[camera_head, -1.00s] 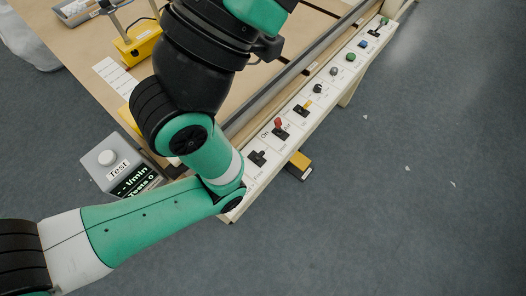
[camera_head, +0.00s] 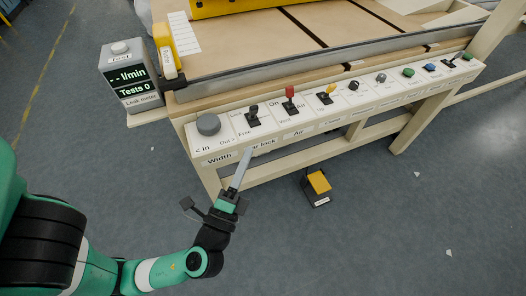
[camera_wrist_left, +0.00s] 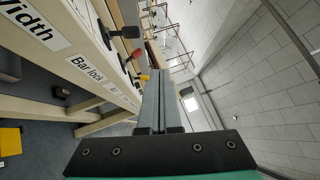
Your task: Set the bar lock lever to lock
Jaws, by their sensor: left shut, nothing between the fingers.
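The bar lock lever (camera_head: 253,109) is a black handle on the white control panel (camera_head: 222,143), between the grey width knob (camera_head: 208,124) and the red air lever (camera_head: 290,92). The bar lock lever also shows at the upper left of the left wrist view (camera_wrist_left: 127,32), above its "Bar lock" label (camera_wrist_left: 86,68). My left gripper (camera_head: 246,154) is shut and empty. Its long fingers point up at the panel's front edge, below the lever and apart from it, partly covering the label in the head view. In the left wrist view its fingers (camera_wrist_left: 158,75) are together. My right gripper is not in view.
A yellow lever (camera_head: 327,97) and several knobs and buttons continue right along the panel. The leak meter (camera_head: 130,75) stands left of the table. A yellow-topped pedal (camera_head: 317,187) is on the floor under the panel. The floor in front is mostly clear.

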